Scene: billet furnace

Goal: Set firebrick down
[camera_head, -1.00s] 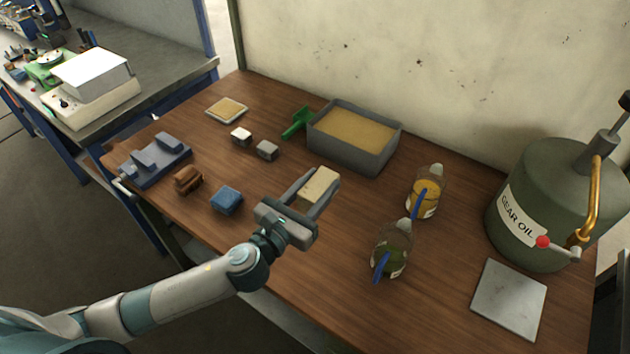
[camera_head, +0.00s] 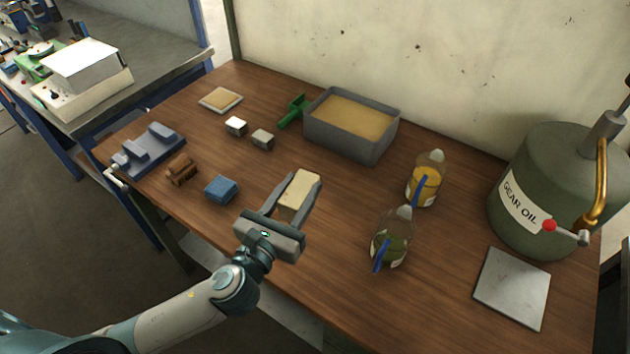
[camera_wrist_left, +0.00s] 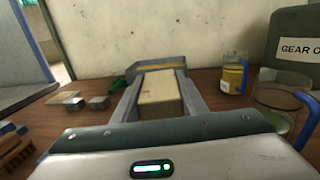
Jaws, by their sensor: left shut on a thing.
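The firebrick (camera_head: 298,194) is a pale cream block between the fingers of my left gripper (camera_head: 294,197), which is shut on it. The brick also shows in the left wrist view (camera_wrist_left: 159,95), lying lengthwise between the two fingers. In the head view it is over the middle of the wooden table (camera_head: 330,265), in front of the sand-filled grey box. I cannot tell whether its underside touches the table. My right gripper is not in view.
The grey box of sand (camera_head: 352,143) stands behind the brick. A blue block (camera_head: 221,189) and a brown brush (camera_head: 182,169) lie left. Two jugs, one yellow (camera_head: 424,182) and one green (camera_head: 391,240), stand right. A grey plate (camera_head: 512,288) lies before the gear oil can (camera_head: 545,180).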

